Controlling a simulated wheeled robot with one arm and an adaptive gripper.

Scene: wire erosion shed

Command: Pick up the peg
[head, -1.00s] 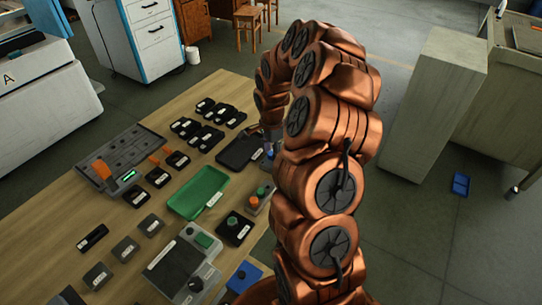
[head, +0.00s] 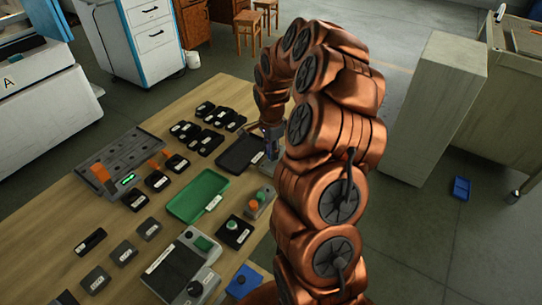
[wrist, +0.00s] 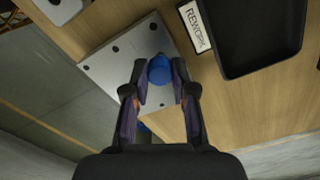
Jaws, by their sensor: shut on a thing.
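A blue round-topped peg (wrist: 159,69) shows in the wrist view between the fingertips of my gripper (wrist: 160,88). The fingers are closed on its two sides. Behind it is a light grey plate (wrist: 105,66) with several dark holes. I cannot tell whether the peg touches the plate or is clear of it. In the head view my gripper (head: 271,146) is small and partly behind my arm, beside the black tray (head: 239,152) at the table's right edge. The peg cannot be made out clearly there.
The black tray with a REWORK label (wrist: 195,27) lies close by. A green tray (head: 197,195), a grey rack (head: 130,150) and several small dark blocks crowd the table. A tall grey cabinet (head: 430,110) stands to the right, with open floor between.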

